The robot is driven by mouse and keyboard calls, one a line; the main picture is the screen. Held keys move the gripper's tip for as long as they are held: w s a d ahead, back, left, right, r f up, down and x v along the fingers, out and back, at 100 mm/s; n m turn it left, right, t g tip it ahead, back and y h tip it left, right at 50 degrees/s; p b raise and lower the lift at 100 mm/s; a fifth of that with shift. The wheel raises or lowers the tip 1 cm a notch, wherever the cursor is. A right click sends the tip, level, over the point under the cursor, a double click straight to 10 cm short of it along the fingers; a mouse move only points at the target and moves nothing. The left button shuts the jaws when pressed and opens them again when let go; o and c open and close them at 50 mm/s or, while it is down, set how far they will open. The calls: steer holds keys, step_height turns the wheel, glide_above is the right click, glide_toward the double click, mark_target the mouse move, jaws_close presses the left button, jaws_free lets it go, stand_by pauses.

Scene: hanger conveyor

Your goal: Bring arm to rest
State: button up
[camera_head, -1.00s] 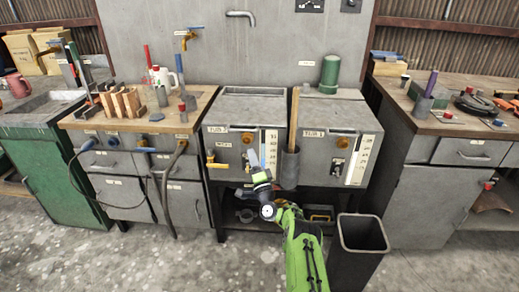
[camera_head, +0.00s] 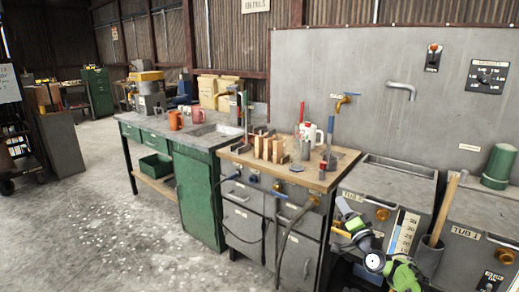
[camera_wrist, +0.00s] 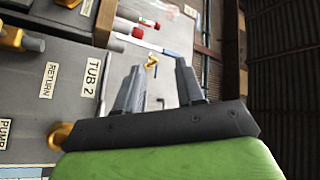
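My gripper (camera_wrist: 158,88) shows in the wrist view with its two dark fingers apart and nothing between them. Behind it is the grey front of tub 2 (camera_wrist: 80,105), seen sideways, with its TUB 2 and RETURN labels. In the head view my green arm (camera_head: 405,276) is folded low at the right, in front of tub 2 (camera_head: 372,188). The fingers cannot be made out clearly there.
A wooden-topped bench (camera_head: 318,183) with a mug and wooden blocks stands left of the tub. A green cabinet (camera_head: 197,195) with a sink is further left. A grey bin (camera_head: 428,257) holds a wooden handle near my arm.

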steer(key=s+a+r+n+g+y, duration=0.2)
steer(key=a+r+n+g, duration=0.25)
steer(key=a+r, duration=0.4)
steer(key=s+a+r+n+g+h, duration=0.1)
steer(key=s+a+r+n+g, duration=0.25)
steer(key=s+a, duration=0.7)
steer(key=s+d+f+g+h, duration=0.1)
steer(key=s+f+g+h, duration=0.1)
steer(key=s, duration=1.1)
steer(key=s+d+f+g+h, duration=0.1)
steer(key=s+f+g, duration=0.1)
steer(key=s, duration=1.1)
steer(key=s+d+f+g+h, duration=0.2)
steer(key=s+f+g, duration=0.1)
steer(key=s, duration=1)
step_height(320, 180, up, 18)
steer(key=p, duration=1.8)
steer(key=shift+s+a+n, duration=0.15)
steer(key=shift+s+n, duration=0.1)
steer(key=shift+n, duration=0.05)
steer(key=shift+r, duration=0.1)
